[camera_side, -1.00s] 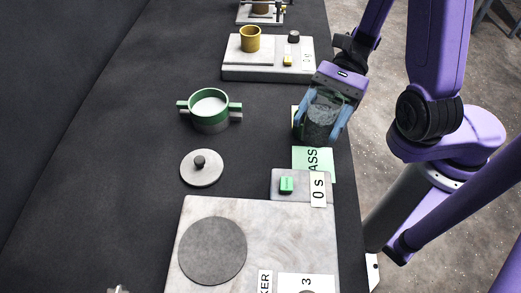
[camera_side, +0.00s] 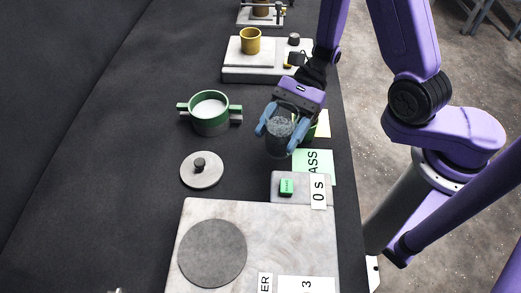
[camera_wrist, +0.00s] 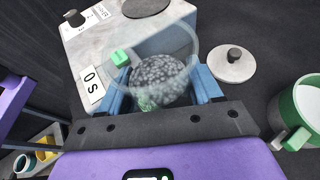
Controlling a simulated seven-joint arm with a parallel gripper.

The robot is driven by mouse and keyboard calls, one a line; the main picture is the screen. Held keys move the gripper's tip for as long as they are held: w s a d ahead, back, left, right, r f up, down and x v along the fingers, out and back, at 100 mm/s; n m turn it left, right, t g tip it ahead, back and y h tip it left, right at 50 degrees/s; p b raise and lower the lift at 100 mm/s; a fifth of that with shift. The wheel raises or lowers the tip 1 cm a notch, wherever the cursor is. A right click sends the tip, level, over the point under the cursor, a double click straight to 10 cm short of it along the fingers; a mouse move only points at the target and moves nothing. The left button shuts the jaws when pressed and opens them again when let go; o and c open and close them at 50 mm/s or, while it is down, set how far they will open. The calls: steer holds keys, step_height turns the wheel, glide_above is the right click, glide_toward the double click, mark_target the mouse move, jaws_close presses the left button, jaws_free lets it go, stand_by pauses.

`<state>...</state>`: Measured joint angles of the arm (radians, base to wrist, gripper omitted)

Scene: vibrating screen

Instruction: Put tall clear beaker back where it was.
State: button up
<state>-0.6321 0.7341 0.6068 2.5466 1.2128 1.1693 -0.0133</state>
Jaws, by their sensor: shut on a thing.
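The tall clear beaker (camera_side: 279,143) is between the blue fingers of my gripper (camera_side: 281,124). It is see-through and holds dark grey grains, which show clearly through its open top in the wrist view (camera_wrist: 160,75). My gripper, also in the wrist view (camera_wrist: 160,92), is shut on the beaker's sides. In the side view the beaker is over the dark table, right of the green pot and left of a yellow card. I cannot tell whether its base touches the table.
A green pot (camera_side: 210,107) and a round lid (camera_side: 202,169) stand to the left. A small grey box with a green button (camera_side: 287,187) and a pale slab with a dark disc (camera_side: 212,253) are nearer. A green label (camera_side: 316,163) and yellow card (camera_side: 323,122) lie right.

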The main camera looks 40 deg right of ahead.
steer(key=shift+w+a+f, duration=0.45)
steer(key=shift+f, duration=0.35)
steer(key=shift+w+a+f, duration=0.4)
steer(key=shift+w+f, duration=0.1)
steer(key=shift+f, duration=0.3)
steer(key=shift+w+a+f, duration=0.45)
steer(key=shift+f, duration=1.8)
steer(key=shift+f, duration=0.2)
steer(key=o, duration=1.2)
steer(key=shift+c, duration=0.2)
steer(key=shift+r, duration=0.1)
